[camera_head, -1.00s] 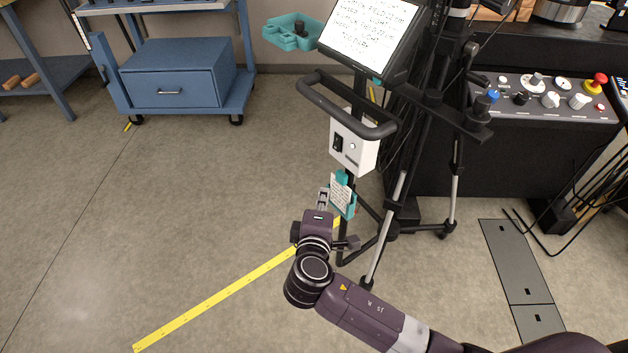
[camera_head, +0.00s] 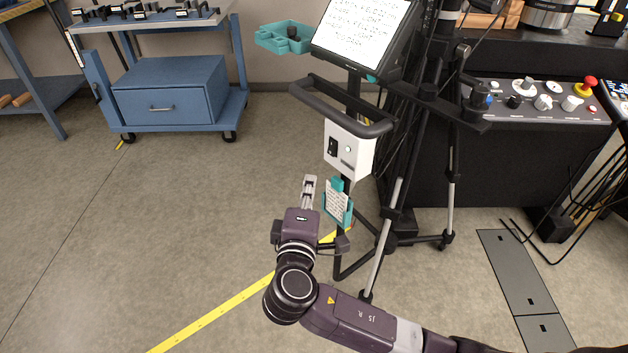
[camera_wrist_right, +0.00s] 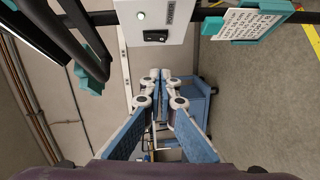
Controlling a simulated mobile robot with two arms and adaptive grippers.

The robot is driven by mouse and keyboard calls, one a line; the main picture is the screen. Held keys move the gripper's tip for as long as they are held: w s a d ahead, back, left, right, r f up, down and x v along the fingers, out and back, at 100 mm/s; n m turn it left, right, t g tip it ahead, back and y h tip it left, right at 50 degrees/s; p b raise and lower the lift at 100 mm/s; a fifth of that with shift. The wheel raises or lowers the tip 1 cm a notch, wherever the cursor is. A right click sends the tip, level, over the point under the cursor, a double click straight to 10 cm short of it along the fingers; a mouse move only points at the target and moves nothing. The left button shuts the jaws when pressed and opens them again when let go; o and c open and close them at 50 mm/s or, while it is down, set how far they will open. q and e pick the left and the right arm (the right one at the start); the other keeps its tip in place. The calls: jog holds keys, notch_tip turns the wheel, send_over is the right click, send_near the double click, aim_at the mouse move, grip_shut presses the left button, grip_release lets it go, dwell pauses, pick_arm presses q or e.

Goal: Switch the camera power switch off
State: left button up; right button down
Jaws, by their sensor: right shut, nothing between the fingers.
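The white power box (camera_head: 350,153) hangs on the camera stand below a black handle bar. It bears a black rocker switch (camera_head: 333,146) and a small round light or button (camera_head: 348,149). In the right wrist view the black switch (camera_wrist_right: 156,36) sits on the white box (camera_wrist_right: 175,20), beside a pale round light (camera_wrist_right: 141,16). My right gripper (camera_head: 309,180) is shut and empty, below and left of the box, apart from it. Its closed fingertips (camera_wrist_right: 160,76) show below the switch in the right wrist view. My left gripper is out of view.
A teal tag holder with a written card (camera_head: 338,203) hangs under the box, close right of my gripper. Tripod legs (camera_head: 385,235) stand to the right. A blue cart (camera_head: 170,90) is at the back left. The floor at left is open.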

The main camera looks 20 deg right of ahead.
send_near(329, 151)
jog(key=w+a, duration=0.2)
jog(key=w, duration=0.2)
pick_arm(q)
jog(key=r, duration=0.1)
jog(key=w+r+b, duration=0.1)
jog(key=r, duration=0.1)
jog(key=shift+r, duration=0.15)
pick_arm(e)
jog(key=d, duration=0.1)
jog(key=w+d, duration=0.1)
jog(key=d, duration=0.2)
jog(key=shift+w+f, duration=0.25)
jog(key=shift+w, duration=0.15)
jog(key=shift+f, duration=0.1)
jog(key=shift+w+d+f+n+t+b, duration=0.1)
jog(key=shift+d+n+t+b, duration=0.1)
jog(key=shift+n+t+b, duration=0.15)
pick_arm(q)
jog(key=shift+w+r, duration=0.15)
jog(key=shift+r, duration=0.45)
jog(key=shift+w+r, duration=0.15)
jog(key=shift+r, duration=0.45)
